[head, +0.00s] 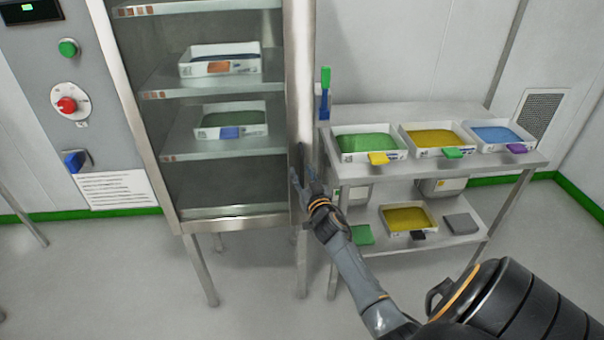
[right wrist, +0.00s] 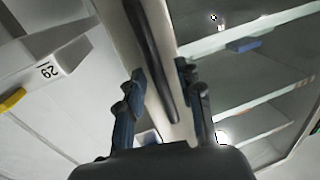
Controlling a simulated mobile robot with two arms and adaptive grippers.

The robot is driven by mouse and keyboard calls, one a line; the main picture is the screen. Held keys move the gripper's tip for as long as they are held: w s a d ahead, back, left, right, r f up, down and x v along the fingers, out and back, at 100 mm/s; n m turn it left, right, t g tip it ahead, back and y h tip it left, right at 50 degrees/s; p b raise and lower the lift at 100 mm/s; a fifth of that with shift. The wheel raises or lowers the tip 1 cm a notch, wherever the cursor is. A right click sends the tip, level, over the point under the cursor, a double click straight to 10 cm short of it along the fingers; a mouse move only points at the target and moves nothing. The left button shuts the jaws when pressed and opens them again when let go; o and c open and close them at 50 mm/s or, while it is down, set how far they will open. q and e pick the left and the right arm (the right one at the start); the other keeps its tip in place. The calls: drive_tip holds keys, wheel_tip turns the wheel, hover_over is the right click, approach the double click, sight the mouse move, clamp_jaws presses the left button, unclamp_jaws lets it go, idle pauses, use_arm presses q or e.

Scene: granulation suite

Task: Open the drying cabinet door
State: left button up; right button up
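The drying cabinet (head: 301,70) stands left of centre in the head view. Its glazed door, with a steel frame (head: 245,223), looks shut, and shelves show through it. A dark bar handle (right wrist: 153,60) runs along the steel door frame in the right wrist view. My right gripper (head: 304,184) is at the lower right edge of the door in the head view. In the right wrist view its two fingers (right wrist: 162,95) are apart, with the handle's end showing between them. I cannot tell whether they touch it. My left gripper is not in view.
A steel cart (head: 410,113) with trays of green, yellow and blue material stands right of the cabinet, close to my right arm. A control panel (head: 75,75) with a red knob (head: 66,105) is at the left. The floor (head: 110,280) in front is clear.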

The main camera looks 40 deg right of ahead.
drive_tip(key=shift+w+d, duration=0.1)
drive_tip(key=shift+w, duration=0.2)
clamp_jaws()
